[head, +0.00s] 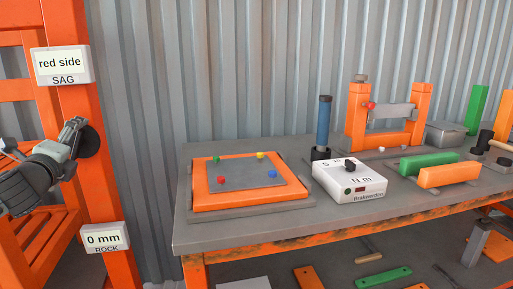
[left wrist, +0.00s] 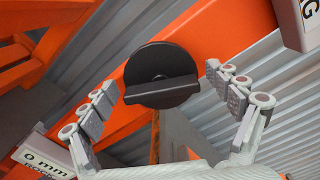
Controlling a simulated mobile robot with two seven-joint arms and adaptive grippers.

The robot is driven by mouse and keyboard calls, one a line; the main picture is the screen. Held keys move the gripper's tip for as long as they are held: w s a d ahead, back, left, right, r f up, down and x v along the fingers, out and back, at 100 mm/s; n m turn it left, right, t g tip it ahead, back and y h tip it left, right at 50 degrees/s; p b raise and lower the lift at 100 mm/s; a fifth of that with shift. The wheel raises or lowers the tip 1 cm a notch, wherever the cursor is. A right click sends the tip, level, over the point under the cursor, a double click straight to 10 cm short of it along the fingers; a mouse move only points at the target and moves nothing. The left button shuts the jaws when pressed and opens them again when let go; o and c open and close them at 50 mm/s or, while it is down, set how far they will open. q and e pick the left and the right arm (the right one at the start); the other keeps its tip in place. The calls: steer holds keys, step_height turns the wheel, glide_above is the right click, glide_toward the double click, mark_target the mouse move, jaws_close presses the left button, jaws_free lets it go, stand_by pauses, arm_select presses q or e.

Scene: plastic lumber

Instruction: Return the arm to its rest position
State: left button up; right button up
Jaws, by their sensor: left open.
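My left gripper (head: 70,146) is at the left of the head view, at the orange post (head: 104,190). It is open, with nothing between its fingers that I can see held. A black round knob (head: 91,142) with a raised bar sits just beyond the fingertips. In the left wrist view the knob (left wrist: 161,62) lies between the two spread fingers, apart from both. My right gripper is not in view.
A sign reading "red side SAG" (head: 62,64) is above the gripper; a "0 mm ROCK" sign (head: 105,238) is below. A grey workbench (head: 255,228) stands right, holding an orange plate fixture (head: 210,200), a white dial box (head: 350,183) and coloured bars. Corrugated wall stands behind.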

arm_select(q)
steer(key=shift+s, duration=0.1)
steer(key=shift+v, duration=5.95)
steer(key=x, duration=1.2)
steer(key=shift+f+n, duration=0.2)
steer(key=shift+n, duration=0.4)
steer(key=n, duration=0.7)
steer(key=shift+f, duration=0.1)
steer(key=n, duration=0.6)
steer(key=shift+d+f+n, duration=0.1)
steer(key=shift+n, duration=0.3)
